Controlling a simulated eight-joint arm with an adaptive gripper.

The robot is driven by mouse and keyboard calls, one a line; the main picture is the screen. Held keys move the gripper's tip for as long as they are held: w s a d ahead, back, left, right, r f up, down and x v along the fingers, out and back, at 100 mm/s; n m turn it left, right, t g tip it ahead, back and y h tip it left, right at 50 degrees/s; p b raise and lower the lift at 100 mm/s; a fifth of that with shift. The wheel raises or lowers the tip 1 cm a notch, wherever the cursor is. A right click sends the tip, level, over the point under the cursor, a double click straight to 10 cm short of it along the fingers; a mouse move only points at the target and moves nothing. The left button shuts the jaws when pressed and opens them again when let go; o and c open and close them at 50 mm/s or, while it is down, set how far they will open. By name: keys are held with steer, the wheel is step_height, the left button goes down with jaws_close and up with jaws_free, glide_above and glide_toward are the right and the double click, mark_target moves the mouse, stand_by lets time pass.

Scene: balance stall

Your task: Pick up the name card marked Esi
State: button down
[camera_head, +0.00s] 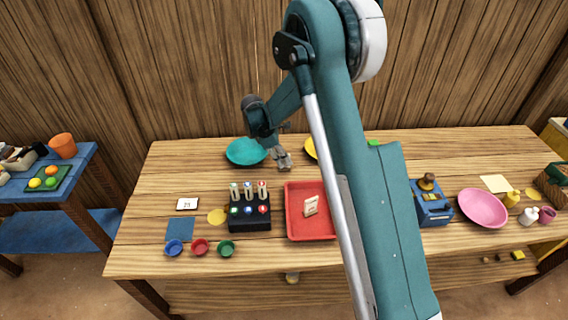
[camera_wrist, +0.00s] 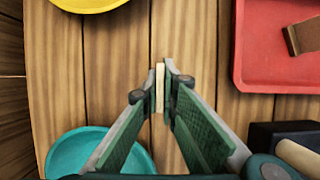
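My gripper (camera_head: 284,163) reaches down over the back of the table, between the teal plate and the red tray. In the wrist view its fingers (camera_wrist: 160,88) close from both sides on a thin pale card (camera_wrist: 160,75), seen edge-on. Its face and any name on it are hidden, so I cannot tell if it is marked Esi. A white card (camera_head: 187,203) with a small dark mark lies at the table's left. I cannot read either.
A teal plate (camera_head: 243,151) stands left of my gripper; it also shows in the wrist view (camera_wrist: 62,150). A black rack (camera_head: 250,222) with several tubes stands in front. A yellow plate (camera_head: 310,148) is behind. My arm hides part of the table's middle.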

step_height(320, 180, up, 10)
steer(key=shift+f+p, duration=0.1)
steer(key=shift+p, duration=0.4)
steer(key=shift+a, duration=0.1)
stand_by(0.5)
